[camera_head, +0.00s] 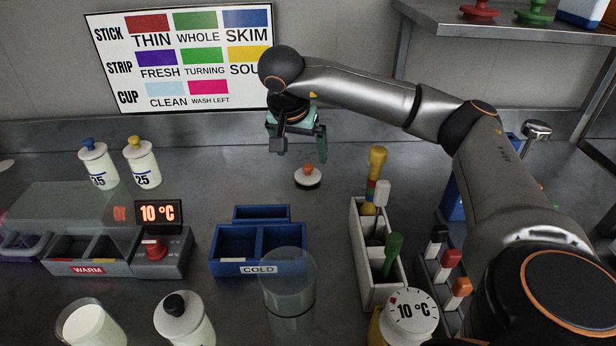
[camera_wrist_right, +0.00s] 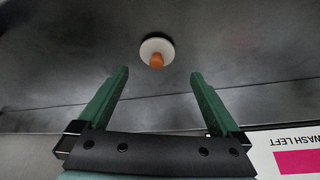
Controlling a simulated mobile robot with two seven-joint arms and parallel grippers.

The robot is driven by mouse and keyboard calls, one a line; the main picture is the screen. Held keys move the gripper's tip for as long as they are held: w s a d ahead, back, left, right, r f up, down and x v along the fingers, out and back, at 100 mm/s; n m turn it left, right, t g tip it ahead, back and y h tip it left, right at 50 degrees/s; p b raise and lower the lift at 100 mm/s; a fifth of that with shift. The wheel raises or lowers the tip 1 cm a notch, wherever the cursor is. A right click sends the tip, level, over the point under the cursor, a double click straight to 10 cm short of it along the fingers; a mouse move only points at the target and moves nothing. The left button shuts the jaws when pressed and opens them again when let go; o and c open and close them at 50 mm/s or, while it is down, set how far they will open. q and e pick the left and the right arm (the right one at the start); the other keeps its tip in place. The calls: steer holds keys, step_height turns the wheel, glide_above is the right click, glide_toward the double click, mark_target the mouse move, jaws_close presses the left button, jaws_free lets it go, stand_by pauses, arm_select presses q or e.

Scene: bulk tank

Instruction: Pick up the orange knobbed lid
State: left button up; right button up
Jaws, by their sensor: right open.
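The lid (camera_head: 307,178) is a white disc with an orange knob, lying flat on the metal counter near the middle of the head view. It also shows in the right wrist view (camera_wrist_right: 157,50), beyond the fingertips and between their lines. My right gripper (camera_head: 303,155) has green fingers. It is open and empty, above the counter and just behind the lid, apart from it. In the right wrist view the gripper's two fingers (camera_wrist_right: 158,73) are spread wide. My left gripper is not in view.
A blue COLD tray (camera_head: 257,267) and a clear cylinder (camera_head: 288,290) stand in front of the lid. A white rack (camera_head: 362,245) with coloured handles is at right. White bottles (camera_head: 143,163) stand at left. A sign (camera_head: 185,60) is on the wall behind. Counter around the lid is clear.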

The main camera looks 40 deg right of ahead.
mark_target(308, 166)
steer(key=x, duration=0.7)
steer(key=shift+d+f+b, duration=0.2)
steer(key=shift+d+b, duration=0.1)
steer(key=shift+d, duration=0.15)
steer(key=shift+c, duration=0.2)
steer(key=c, duration=1.2)
